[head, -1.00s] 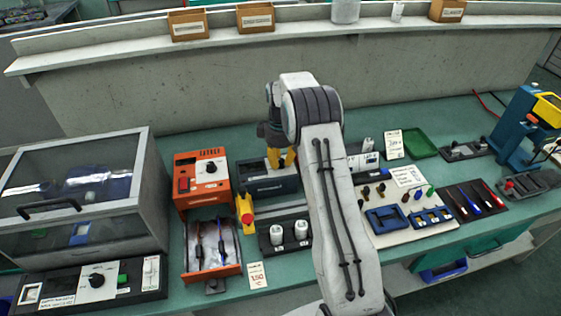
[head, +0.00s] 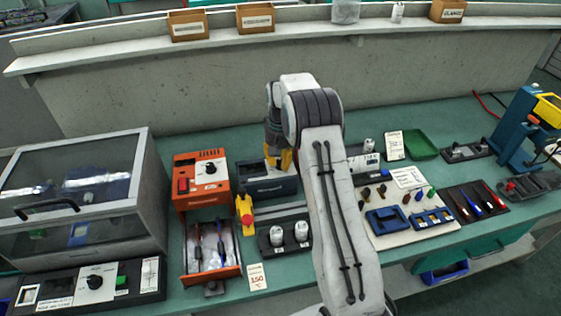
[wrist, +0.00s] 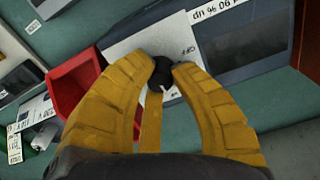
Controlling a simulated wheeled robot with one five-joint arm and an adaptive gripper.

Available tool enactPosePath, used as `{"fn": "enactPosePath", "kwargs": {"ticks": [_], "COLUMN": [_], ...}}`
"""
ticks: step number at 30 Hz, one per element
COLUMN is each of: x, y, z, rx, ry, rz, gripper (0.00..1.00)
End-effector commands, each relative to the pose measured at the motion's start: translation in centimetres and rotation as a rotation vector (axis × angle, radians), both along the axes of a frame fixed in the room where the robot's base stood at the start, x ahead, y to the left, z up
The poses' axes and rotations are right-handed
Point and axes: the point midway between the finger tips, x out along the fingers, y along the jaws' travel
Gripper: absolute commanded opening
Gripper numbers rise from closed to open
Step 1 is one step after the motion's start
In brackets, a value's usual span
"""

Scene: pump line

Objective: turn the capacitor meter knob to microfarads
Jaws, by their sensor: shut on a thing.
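My gripper's yellow fingers (wrist: 160,76) are closed around a small black knob (wrist: 161,70) in the wrist view. The knob sits on a white panel (wrist: 128,42) of a dark grey instrument, the capacitor meter (wrist: 245,48). A pale mark shows on the knob's near side. Small print beside the knob is too small to read surely. In the head view, my gripper (head: 281,158) reaches down behind a dark box (head: 268,187), and my arm hides the knob and panel.
A red bin (wrist: 78,88) stands left of the knob in the wrist view. In the head view, an orange unit (head: 188,199) with an open drawer is to the left. Two white cylinders (head: 302,231) stand in a dark holder in front, near my arm.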

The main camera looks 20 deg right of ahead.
Motion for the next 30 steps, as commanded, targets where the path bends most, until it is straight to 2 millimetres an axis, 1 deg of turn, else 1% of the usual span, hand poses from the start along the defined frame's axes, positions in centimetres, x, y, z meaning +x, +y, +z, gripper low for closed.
{"fn": "enactPosePath", "kwargs": {"ticks": [9,23,24,30], "x": [-0.08,-0.07,-0.07,-0.04], "y": [0.02,0.01,0.01,0.00], "z": [-0.19,-0.19,-0.19,-0.12], "rx": [0.000,0.000,0.000,0.001], "ry": [0.003,0.003,0.003,0.002], "rz": [-0.083,-0.094,-0.094,-0.093], "gripper": [0.00,0.00,0.24,0.42]}}
